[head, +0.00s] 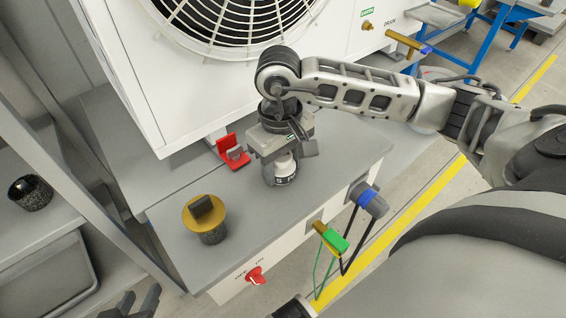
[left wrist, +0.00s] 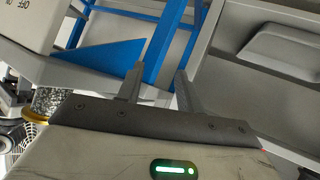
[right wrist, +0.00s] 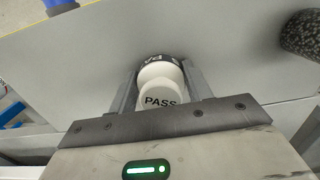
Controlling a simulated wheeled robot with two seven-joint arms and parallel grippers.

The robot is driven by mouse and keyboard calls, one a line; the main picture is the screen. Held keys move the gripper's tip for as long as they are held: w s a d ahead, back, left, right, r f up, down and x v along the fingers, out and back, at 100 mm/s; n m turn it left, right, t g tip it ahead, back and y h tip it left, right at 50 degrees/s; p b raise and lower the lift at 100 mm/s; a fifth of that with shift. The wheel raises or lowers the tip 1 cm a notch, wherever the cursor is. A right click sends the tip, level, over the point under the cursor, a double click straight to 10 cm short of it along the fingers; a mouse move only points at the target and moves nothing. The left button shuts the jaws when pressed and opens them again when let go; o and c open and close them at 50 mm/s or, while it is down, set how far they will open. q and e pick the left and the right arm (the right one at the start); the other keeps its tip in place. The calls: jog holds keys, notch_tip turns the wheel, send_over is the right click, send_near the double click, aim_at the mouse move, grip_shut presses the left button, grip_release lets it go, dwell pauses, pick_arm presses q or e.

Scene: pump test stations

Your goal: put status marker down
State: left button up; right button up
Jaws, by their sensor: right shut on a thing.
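The status marker is a white knob with a dark lettered band. It reads "PASS" in the right wrist view (right wrist: 160,98) and shows in the head view (head: 283,172). My right gripper (head: 282,156) is shut on it, with a finger on either side. The marker is upright at the grey bench top (head: 160,222); I cannot tell whether its base touches the surface. My left gripper (head: 130,305) is low at the left, in front of the bench and away from the marker. Its fingers (left wrist: 158,88) are apart with nothing between them.
A yellow-topped speckled cylinder (head: 205,216) and a red bracket (head: 232,151) stand on the bench. A red switch (head: 255,276), green-handled valve (head: 333,240) and blue-ringed connector (head: 369,198) project from its front. A white fan unit (head: 130,70) stands behind. Bench surface around the marker is clear.

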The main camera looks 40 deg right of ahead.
jog(key=shift+f, duration=0.1)
jog(key=shift+f+b, duration=0.15)
jog(key=shift+b, duration=0.15)
jog(key=o, duration=1)
